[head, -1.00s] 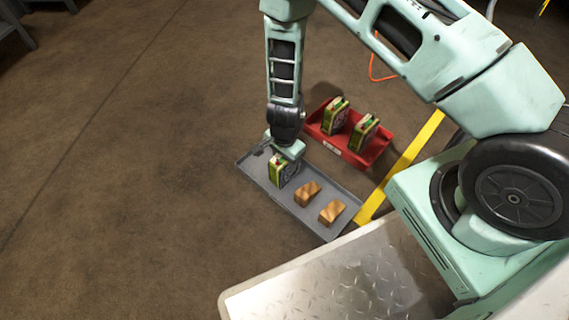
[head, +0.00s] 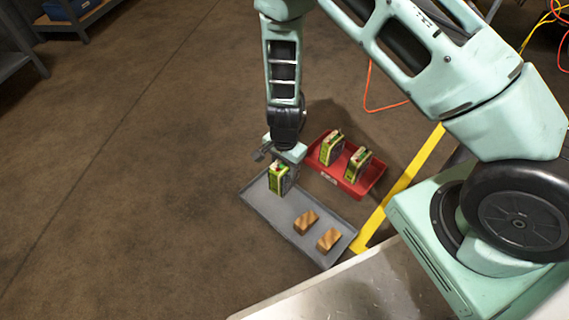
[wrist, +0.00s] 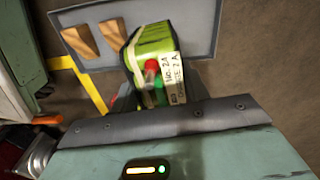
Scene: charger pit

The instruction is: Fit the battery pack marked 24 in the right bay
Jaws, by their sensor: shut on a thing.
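My gripper (head: 283,162) is shut on a green and black battery pack (head: 278,181), held upright at the far left end of the grey tray (head: 316,238). In the wrist view the pack (wrist: 153,52) shows a white label that seems to read "NO. 24", with a red and a green terminal near the gripper. Whether its bottom touches the tray is unclear. Two similar packs, one on the left (head: 331,148) and one on the right (head: 358,163), stand in the red tray (head: 374,182). I cannot make out the right bay.
Two wooden blocks (head: 306,222) (head: 329,239) lie in the grey tray's near half. A yellow floor stripe (head: 400,187) runs beside the trays. An orange cable (head: 368,95) lies behind. Shelving (head: 85,20) stands at the upper left. The floor to the left is clear.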

